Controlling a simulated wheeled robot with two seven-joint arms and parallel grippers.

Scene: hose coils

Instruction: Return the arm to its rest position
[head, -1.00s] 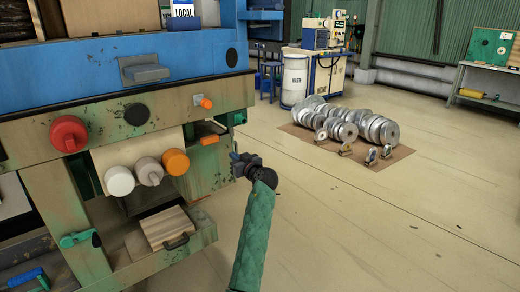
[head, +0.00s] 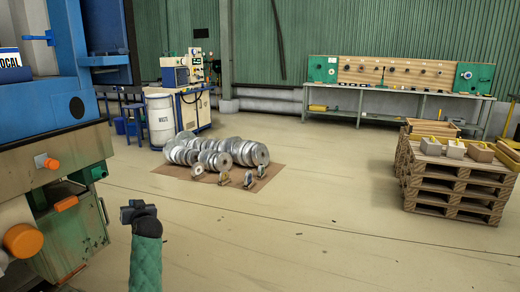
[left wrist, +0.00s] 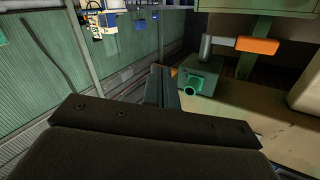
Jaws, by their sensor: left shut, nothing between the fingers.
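My left arm, in a green quilted sleeve, comes up from the bottom of the head view. Its dark gripper (head: 138,210) is held in the air over the floor, just right of the green and blue machine (head: 75,160). In the left wrist view the two gripper fingers (left wrist: 161,88) are together with nothing between them. No hose coil is recognisable in either view. My right gripper is in neither view.
The machine's orange handle (head: 65,203) and orange knob (head: 23,240) face my left arm. Metal rolls (head: 215,153) lie on a brown mat ahead. Stacked pallets (head: 455,185) stand at right, a workbench (head: 395,100) at the back.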

